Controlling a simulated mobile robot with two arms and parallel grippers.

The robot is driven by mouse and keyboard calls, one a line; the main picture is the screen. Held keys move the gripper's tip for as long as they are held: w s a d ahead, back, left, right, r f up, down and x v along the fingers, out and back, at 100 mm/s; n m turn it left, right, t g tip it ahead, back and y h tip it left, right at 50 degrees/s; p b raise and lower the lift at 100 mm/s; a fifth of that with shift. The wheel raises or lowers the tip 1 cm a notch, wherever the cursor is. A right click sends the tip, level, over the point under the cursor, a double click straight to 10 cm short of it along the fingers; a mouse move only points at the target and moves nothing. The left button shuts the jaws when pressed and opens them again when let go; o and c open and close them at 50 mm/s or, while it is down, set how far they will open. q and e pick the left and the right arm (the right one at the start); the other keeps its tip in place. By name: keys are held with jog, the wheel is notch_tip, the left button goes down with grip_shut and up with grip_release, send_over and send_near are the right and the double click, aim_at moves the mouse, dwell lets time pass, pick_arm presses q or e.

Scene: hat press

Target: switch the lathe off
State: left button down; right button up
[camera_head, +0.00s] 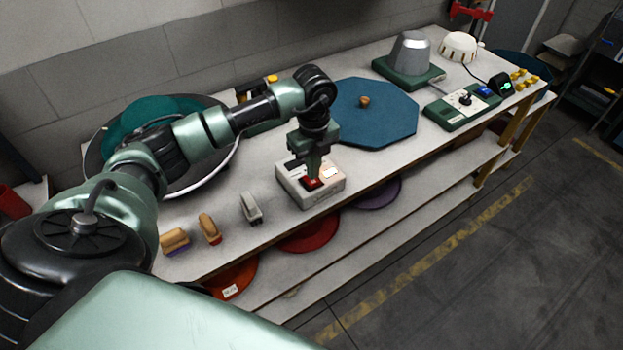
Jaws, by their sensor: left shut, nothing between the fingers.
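A cream switch box (318,200) stands on the workbench near its front edge, with a red switch (312,183) and a white label on top. My left gripper (314,178) points straight down at the red switch, shut and empty. Its fingertips are at or just above the switch; I cannot tell whether they touch. The gripper hides part of the switch, so its position is unclear. I cannot make out a lathe for certain. My right gripper is out of view.
A teal octagonal board (385,115) with a wooden knob lies behind the box. A green control panel (463,106) and a metal hat block (410,54) stand farther right. Small brushes (209,229) lie to the left. Coloured discs (308,232) rest on the lower shelf.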

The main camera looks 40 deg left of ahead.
pick_arm(q)
jog(key=shift+f+b, duration=0.7)
jog(key=shift+f, duration=0.35)
dwell(0.4)
jog(key=shift+r+p, duration=2.55)
jog(key=shift+r, duration=1.05)
